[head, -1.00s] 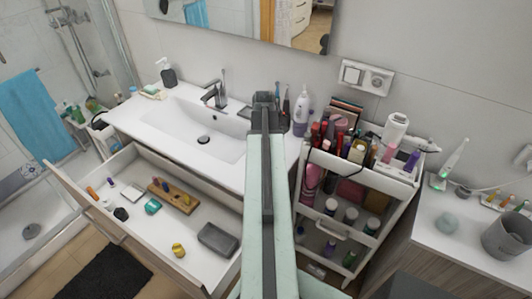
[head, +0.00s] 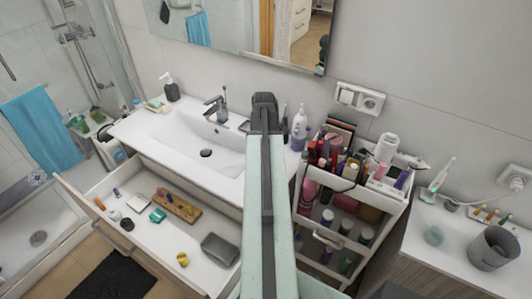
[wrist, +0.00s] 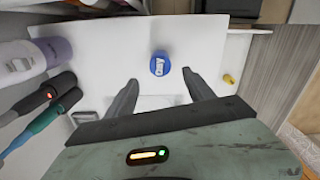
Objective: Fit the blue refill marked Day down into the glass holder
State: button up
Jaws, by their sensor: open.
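The blue refill (wrist: 159,66) shows its round top with the white word DAY in the wrist view, standing on a white surface. My gripper (wrist: 163,80) is open, with one finger to each side of the refill in the picture. The refill lies just beyond the fingertips, and I see no contact. In the head view the end of my arm (head: 265,101) is over the right side of the washbasin counter. I cannot make out the refill there. A pale, glassy greenish jar (head: 434,236) on the right-hand counter may be the glass holder; I cannot tell.
A purple-white bottle (wrist: 38,60) and toothbrushes (wrist: 45,118) stand left in the wrist view, with a small yellow thing (wrist: 229,79) right. A full cosmetics cart (head: 350,190), an open drawer (head: 150,240) and a grey basket (head: 493,248) are around my arm.

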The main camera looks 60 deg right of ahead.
notch_tip(320, 180, up, 4)
jog(key=shift+f+p, duration=0.2)
jog(key=shift+p, duration=0.75)
